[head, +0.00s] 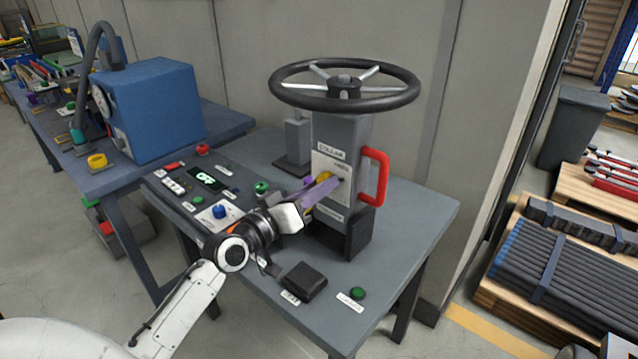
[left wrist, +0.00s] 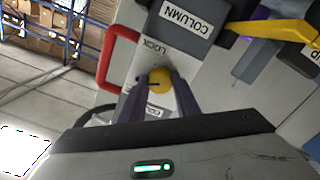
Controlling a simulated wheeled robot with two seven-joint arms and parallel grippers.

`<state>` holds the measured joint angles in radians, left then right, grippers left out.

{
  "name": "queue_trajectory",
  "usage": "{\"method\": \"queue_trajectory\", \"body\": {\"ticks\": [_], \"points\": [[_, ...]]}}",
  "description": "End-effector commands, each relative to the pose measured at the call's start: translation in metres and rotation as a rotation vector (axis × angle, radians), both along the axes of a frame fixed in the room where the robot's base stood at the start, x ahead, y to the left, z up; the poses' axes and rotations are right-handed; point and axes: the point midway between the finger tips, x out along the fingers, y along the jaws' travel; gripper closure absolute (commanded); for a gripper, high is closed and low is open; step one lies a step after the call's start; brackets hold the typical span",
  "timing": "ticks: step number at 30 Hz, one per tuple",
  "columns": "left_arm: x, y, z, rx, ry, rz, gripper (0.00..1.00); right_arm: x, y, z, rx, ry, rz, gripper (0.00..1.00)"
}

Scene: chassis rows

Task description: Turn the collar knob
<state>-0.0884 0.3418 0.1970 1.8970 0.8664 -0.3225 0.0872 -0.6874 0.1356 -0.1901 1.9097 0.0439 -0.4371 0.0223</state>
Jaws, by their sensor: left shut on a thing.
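The collar knob (left wrist: 159,80) is a round yellow knob with a dark mark on its face, below the LOCK label in the left wrist view. My left gripper (left wrist: 159,92) is shut on it, one dark finger on each side. In the head view my left gripper (head: 338,181) reaches the labelled front plate (head: 330,165) of the grey column, and its fingers hide the knob there. A black steering wheel (head: 345,101) tops the column. My right gripper is not in view.
A red handle (head: 382,176) stands out beside the knob. A yellow lever (left wrist: 285,28) is on the other side. A control panel (head: 200,190) with buttons and a display reading OFF lies left. A black pad (head: 304,280) and green button (head: 357,293) sit in front.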

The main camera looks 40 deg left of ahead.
Motion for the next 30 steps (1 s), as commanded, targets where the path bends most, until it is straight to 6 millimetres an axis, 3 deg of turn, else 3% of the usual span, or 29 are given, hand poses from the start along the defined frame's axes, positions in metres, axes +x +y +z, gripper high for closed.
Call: {"method": "queue_trajectory", "body": {"ticks": [13,30], "points": [[0.0001,0.0004,0.0008,-0.282,0.02,0.0,0.93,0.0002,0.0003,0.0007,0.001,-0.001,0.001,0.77],[0.0001,0.0003,0.001,-0.351,0.025,-0.001,0.93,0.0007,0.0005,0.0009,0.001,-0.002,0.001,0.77]]}}
